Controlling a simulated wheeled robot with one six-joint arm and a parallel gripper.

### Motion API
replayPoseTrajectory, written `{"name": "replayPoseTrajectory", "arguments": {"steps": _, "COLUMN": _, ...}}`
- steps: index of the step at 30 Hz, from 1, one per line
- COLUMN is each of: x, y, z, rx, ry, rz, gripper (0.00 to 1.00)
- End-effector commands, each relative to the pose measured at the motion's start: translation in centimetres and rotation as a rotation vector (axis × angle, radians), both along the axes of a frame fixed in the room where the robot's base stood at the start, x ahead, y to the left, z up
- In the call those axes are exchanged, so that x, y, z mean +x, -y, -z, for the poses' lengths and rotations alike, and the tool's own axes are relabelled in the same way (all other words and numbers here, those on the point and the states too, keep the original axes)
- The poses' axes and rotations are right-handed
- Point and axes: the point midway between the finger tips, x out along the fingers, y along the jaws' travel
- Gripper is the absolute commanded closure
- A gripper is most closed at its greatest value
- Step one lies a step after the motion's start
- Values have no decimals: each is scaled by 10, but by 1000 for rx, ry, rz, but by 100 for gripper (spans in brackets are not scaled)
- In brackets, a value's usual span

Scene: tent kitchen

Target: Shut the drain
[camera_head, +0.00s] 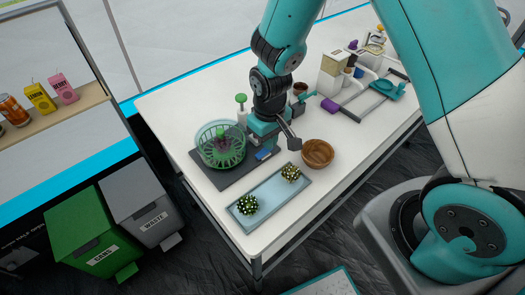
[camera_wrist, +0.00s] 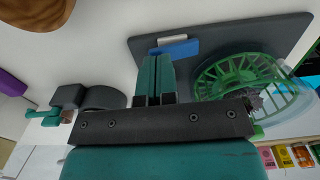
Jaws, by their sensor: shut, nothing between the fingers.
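A dark grey base plate (camera_head: 232,176) lies on the white table and carries a clear bowl with a green basket (camera_head: 221,146) in it. A blue tab (camera_head: 263,154) lies on the plate's right part, beside the bowl. In the wrist view the blue tab (camera_wrist: 178,48) has a white piece (camera_wrist: 172,39) along it. I cannot tell for sure which part is the drain. My gripper (camera_wrist: 157,60) is shut and empty, its teal fingertips at the blue tab's near edge; I cannot tell whether they touch. In the head view my wrist hides most of the fingers.
A wooden bowl (camera_head: 317,153) stands right of my gripper. A blue-grey tray (camera_head: 268,196) with two dotted plants lies in front. A green-topped bottle (camera_head: 241,103) stands behind the basket. Further machines and a purple block (camera_head: 330,105) stand at the back right.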

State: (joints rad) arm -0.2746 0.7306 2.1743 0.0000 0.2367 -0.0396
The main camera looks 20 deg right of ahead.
Motion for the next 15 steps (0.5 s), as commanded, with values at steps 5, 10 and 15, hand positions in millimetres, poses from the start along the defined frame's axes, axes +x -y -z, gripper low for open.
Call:
{"name": "replayPoseTrajectory", "arguments": {"steps": 5, "x": 0, "y": 0, "z": 3, "rx": 0, "ry": 0, "rz": 0, "gripper": 100}}
{"name": "replayPoseTrajectory", "arguments": {"steps": 10, "x": 0, "y": 0, "z": 6, "rx": 0, "ry": 0, "rz": 0, "gripper": 100}}
{"name": "replayPoseTrajectory", "arguments": {"steps": 15, "x": 0, "y": 0, "z": 8, "rx": 0, "ry": 0, "rz": 0, "gripper": 100}}
